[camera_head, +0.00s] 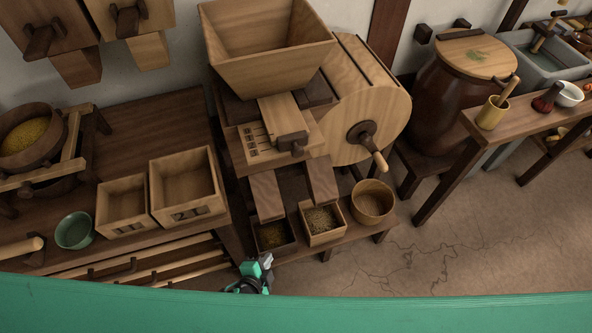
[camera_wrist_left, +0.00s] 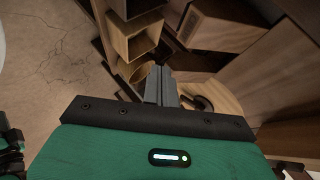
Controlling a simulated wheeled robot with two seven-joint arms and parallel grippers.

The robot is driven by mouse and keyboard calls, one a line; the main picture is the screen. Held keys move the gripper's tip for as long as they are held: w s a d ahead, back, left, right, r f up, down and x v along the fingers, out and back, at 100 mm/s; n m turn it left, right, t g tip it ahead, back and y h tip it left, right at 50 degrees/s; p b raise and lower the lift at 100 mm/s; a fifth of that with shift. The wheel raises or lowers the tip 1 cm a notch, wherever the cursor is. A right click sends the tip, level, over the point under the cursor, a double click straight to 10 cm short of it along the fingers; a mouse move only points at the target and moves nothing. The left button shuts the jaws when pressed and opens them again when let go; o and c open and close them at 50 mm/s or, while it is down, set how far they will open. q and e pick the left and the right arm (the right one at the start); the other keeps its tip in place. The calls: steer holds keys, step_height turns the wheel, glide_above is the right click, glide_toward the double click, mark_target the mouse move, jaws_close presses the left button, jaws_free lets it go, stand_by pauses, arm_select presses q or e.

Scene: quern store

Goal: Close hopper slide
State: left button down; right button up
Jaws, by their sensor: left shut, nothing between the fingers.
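The wooden hopper (camera_head: 268,50) sits on top of the mill at the back centre. Below its front, the light wooden slide (camera_head: 281,115) sticks out toward me, with a dark handle (camera_head: 292,142) at its front end. Marks show on the board (camera_head: 258,138) beside it. My left gripper (camera_head: 264,264) is low, in front of the mill's lower bench and well apart from the slide. In the left wrist view its grey fingers (camera_wrist_left: 162,84) are shut together with nothing between them. My right gripper is not in view.
A round drum with a crank (camera_head: 366,138) stands right of the slide. Below are two chutes, small boxes (camera_head: 323,221) with grain and a round wooden bowl (camera_head: 373,201). Wooden bins (camera_head: 187,187) and a green bowl (camera_head: 75,230) stand on the left table. The floor at right is clear.

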arm_select(q)
steer(key=d+r+m+t+h+b, duration=0.1)
steer(key=d+r+m+t+h, duration=0.15)
steer(key=r, duration=1.25)
steer(key=d+r+m+t+h+b, duration=0.15)
steer(key=d+r+m+t, duration=0.25)
steer(key=r, duration=1.2)
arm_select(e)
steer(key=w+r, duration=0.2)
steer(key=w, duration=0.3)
arm_select(q)
steer(key=w+d+p, duration=0.1)
steer(key=w+p, duration=0.2)
steer(key=w, duration=0.9)
steer(key=shift+w+d, duration=0.25)
steer(key=shift+d, duration=0.15)
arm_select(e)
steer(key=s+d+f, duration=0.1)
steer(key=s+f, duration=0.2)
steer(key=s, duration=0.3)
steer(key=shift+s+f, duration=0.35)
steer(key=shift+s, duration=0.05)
arm_select(q)
steer(key=shift+f, duration=0.1)
